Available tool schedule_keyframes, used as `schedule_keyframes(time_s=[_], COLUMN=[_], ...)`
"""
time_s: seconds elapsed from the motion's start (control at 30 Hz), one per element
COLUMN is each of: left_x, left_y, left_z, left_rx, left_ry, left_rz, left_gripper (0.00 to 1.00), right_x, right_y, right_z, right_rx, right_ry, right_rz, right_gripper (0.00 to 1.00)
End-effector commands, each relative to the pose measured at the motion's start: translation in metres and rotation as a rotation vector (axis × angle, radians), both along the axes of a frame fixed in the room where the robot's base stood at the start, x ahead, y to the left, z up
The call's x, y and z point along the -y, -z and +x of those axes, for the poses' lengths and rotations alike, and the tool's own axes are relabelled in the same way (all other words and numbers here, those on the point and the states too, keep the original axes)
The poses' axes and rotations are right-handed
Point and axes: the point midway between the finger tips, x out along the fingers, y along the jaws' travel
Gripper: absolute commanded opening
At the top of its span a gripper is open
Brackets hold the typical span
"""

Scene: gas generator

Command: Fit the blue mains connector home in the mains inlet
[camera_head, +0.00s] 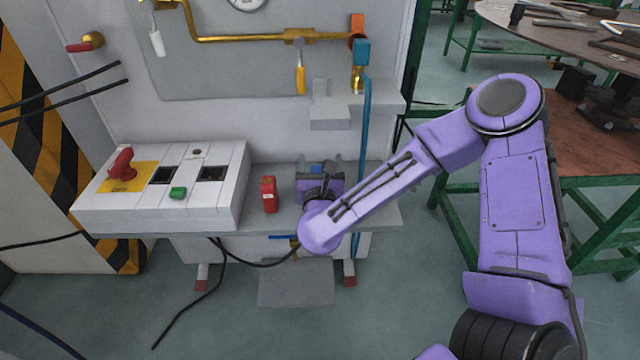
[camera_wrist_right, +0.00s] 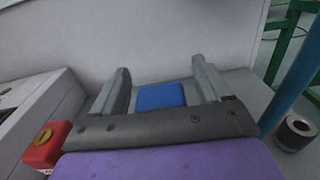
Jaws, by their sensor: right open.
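A blue block (camera_wrist_right: 160,96), probably the blue mains connector, lies on the grey shelf between the two fingers in the right wrist view. My right gripper (camera_wrist_right: 160,74) is open, its fingers on either side of the block with gaps. In the head view my right gripper (camera_head: 322,172) is low over the shelf, right of the red box, and mostly hides the blue block. I cannot tell for sure which part is the mains inlet. The white control box (camera_head: 200,205) at the left has dark square openings in its top. My left gripper is not in view.
A red box (camera_head: 269,194) stands between the white control box and my gripper; it also shows in the wrist view (camera_wrist_right: 44,150). A blue pipe (camera_head: 364,140) runs down right of the gripper. A grey ledge (camera_head: 330,115) juts out above. A black cable hangs below the shelf.

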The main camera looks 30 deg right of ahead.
Motion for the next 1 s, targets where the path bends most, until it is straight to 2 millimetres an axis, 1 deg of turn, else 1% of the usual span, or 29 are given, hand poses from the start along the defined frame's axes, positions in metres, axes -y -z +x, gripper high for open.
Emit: schedule_keyframes(time_s=[0.1,0.13,0.17,0.2,0.27,0.3,0.57,0.67,0.77,0.83,0.87,0.97,1.0], left_x=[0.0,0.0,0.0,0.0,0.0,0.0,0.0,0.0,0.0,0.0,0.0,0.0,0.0], left_y=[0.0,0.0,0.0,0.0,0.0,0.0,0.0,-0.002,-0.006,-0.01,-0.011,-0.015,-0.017], left_z=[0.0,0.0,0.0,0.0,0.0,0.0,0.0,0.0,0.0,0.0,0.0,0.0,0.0], left_rx=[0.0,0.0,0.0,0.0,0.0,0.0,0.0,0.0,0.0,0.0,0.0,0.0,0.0], left_ry=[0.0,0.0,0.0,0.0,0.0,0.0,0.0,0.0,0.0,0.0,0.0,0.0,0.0], left_rz=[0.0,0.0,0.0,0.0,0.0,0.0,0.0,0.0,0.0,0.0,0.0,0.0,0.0], left_gripper=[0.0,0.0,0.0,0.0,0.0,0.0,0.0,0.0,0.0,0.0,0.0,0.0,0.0], right_x=[0.0,0.0,0.0,0.0,-0.001,-0.001,-0.001,-0.001,-0.001,0.0,-0.004,-0.022,-0.03], right_y=[0.0,0.0,0.0,0.0,0.0,0.0,-0.001,-0.007,-0.019,-0.034,-0.04,-0.065,-0.078], right_z=[0.0,0.0,0.0,0.0,0.0,0.0,0.0,0.0,0.0,0.0,-0.002,-0.015,-0.021], right_rx=[0.0,0.0,0.0,0.0,0.0,-0.001,0.001,0.001,0.003,0.005,0.005,0.006,0.006], right_ry=[0.0,0.0,0.0,0.0,0.0,0.0,-0.001,-0.001,-0.001,0.0,-0.002,-0.007,-0.008], right_rz=[0.0,0.0,0.0,0.0,0.0,-0.001,-0.001,0.0,0.001,0.002,0.002,0.0,-0.002], right_gripper=[0.77,0.7,0.6,0.47,0.28,0.15,0.14,0.14,0.14,0.14,0.14,0.14,0.14])
